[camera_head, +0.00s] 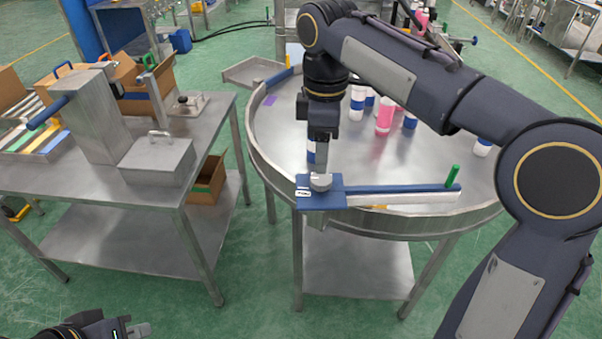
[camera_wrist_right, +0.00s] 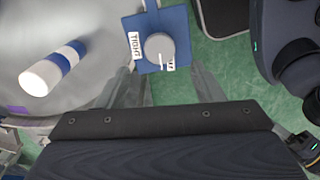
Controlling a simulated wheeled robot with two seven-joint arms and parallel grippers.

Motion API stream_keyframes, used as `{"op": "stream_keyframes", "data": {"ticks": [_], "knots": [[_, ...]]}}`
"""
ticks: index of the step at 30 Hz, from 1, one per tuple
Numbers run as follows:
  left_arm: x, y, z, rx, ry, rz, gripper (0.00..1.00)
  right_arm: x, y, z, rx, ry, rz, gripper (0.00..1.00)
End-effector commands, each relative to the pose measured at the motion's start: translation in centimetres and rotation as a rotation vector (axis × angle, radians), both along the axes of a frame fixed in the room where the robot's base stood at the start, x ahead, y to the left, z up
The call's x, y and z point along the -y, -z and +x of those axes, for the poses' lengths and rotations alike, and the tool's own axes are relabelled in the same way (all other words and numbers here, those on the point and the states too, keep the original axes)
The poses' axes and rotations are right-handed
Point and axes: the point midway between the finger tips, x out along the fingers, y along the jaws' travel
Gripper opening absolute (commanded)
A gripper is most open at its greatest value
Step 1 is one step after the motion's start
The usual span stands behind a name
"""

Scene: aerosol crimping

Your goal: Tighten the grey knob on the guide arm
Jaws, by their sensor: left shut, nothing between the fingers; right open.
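The grey knob (camera_head: 320,182) sits on the blue plate at the left end of the guide arm (camera_head: 400,190), on the round table's front rim. In the right wrist view the knob (camera_wrist_right: 159,47) has a white mark pointing down, toward a partly hidden label; a label reading TIGHT (camera_wrist_right: 135,45) is at its left. My right gripper (camera_head: 321,168) points down just above the knob; its open fingers (camera_wrist_right: 163,82) show lower in the wrist view, one to each side, and contact cannot be told. My left gripper (camera_head: 138,330) is shut and empty at the bottom left.
The round metal table (camera_head: 270,150) carries white-and-blue bottles and pink ones (camera_head: 385,118). A green peg (camera_head: 452,176) stands at the guide arm's right end. A left workbench (camera_head: 150,195) holds a metal box (camera_head: 158,160) and a machine.

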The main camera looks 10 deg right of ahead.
Motion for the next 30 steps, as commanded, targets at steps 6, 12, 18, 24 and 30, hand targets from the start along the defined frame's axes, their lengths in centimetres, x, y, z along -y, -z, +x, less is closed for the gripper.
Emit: {"op": "stream_keyframes", "data": {"ticks": [6,12,18,24,30], "knots": [[0.0,0.7,0.0,0.000,0.000,0.000,0.00,0.1,3.9,-0.1,-0.003,0.002,0.000,0.61],[0.0,0.9,0.0,0.000,0.000,0.000,0.00,0.1,6.0,-0.1,-0.002,0.004,0.002,0.61],[0.0,0.9,0.0,0.000,0.000,0.000,0.00,0.1,6.4,-0.1,0.001,0.005,0.002,0.61],[0.0,0.9,0.0,0.000,0.000,0.000,0.00,0.1,6.4,-0.1,0.001,0.005,0.003,0.53],[0.0,0.9,0.0,0.000,0.000,0.000,0.00,0.1,6.4,-0.1,0.001,0.005,0.003,0.27]]}}
